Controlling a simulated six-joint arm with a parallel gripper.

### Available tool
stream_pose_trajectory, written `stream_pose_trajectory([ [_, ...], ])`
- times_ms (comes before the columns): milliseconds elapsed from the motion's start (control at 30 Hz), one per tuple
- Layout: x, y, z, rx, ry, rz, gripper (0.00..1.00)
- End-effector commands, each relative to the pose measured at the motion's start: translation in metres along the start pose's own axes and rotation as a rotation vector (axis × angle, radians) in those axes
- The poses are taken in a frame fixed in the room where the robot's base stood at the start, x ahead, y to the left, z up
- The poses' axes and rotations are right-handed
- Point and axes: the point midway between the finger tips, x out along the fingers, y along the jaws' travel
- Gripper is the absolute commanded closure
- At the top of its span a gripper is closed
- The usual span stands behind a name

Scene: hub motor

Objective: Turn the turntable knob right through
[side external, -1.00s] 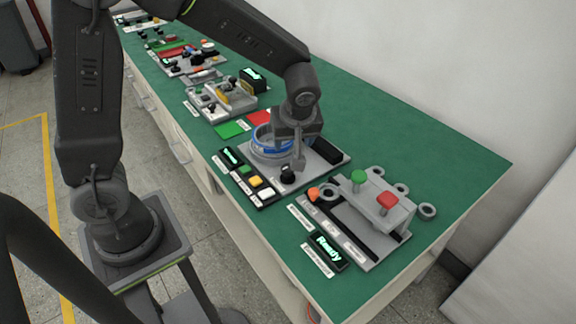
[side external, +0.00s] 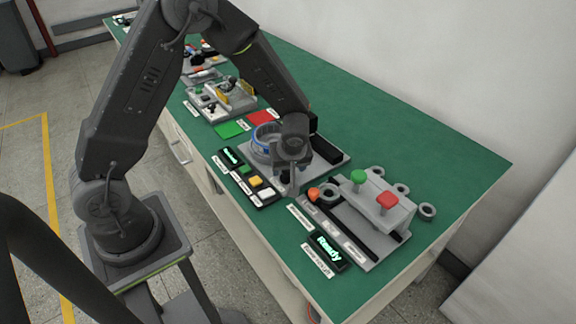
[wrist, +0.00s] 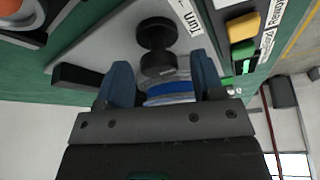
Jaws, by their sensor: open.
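The turntable knob (wrist: 157,33) is black and stands by a "Turn" label on the grey base plate. In the side external view the knob (side external: 284,180) is mostly hidden by my gripper. The round turntable (side external: 262,145), with a blue band, is on the same plate behind my gripper. In the wrist view its blue band (wrist: 170,92) shows between the fingers. My gripper (wrist: 162,76) is open, its two blue-grey fingers spread apart, pointing toward the knob. In the side external view my gripper (side external: 291,182) is low over the plate at the knob. Contact cannot be told.
A button strip (side external: 248,180) with green, yellow and white buttons is left of the plate. A fixture with green and red knobs (side external: 375,205) and a "Ready" display (side external: 328,251) are close on the right. A black block (side external: 326,149) is behind. The green table (side external: 430,150) is clear at the far right.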

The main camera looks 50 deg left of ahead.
Motion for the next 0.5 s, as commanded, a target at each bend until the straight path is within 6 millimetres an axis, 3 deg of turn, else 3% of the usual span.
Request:
stream_pose_trajectory([
  [300,0.0025,0.0003,-0.0003,0.0,0.0,0.001,0.38],
  [500,0.0024,0.0003,-0.0002,0.0,0.0,0.001,0.57],
])
